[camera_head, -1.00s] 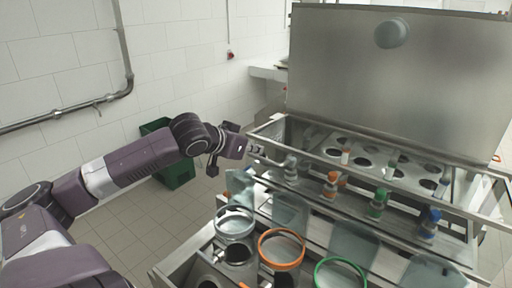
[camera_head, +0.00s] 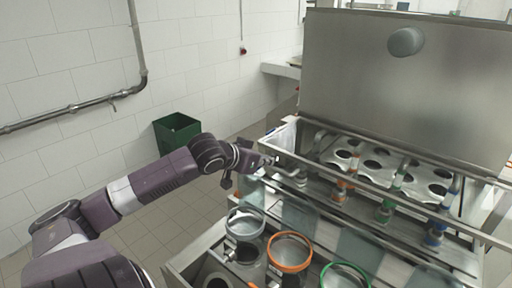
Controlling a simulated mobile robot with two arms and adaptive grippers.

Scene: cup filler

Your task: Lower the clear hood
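The clear hood (camera_head: 285,136) is a see-through cover with a metal frame over the filling machine. Its front bar (camera_head: 395,201) runs from the left corner toward the lower right, in front of the valves. My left gripper (camera_head: 266,162) is at the left end of this bar, close to it or touching it. The fingers are small and blend with the metal, so I cannot tell if they are shut on the bar. My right gripper is out of view.
Below the bar stand a grey ring (camera_head: 245,222), an orange ring (camera_head: 290,252) and a green ring (camera_head: 345,276). A tall steel panel (camera_head: 400,90) rises behind the hood. A green bin (camera_head: 178,132) stands on the floor by the wall; the floor left of the machine is clear.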

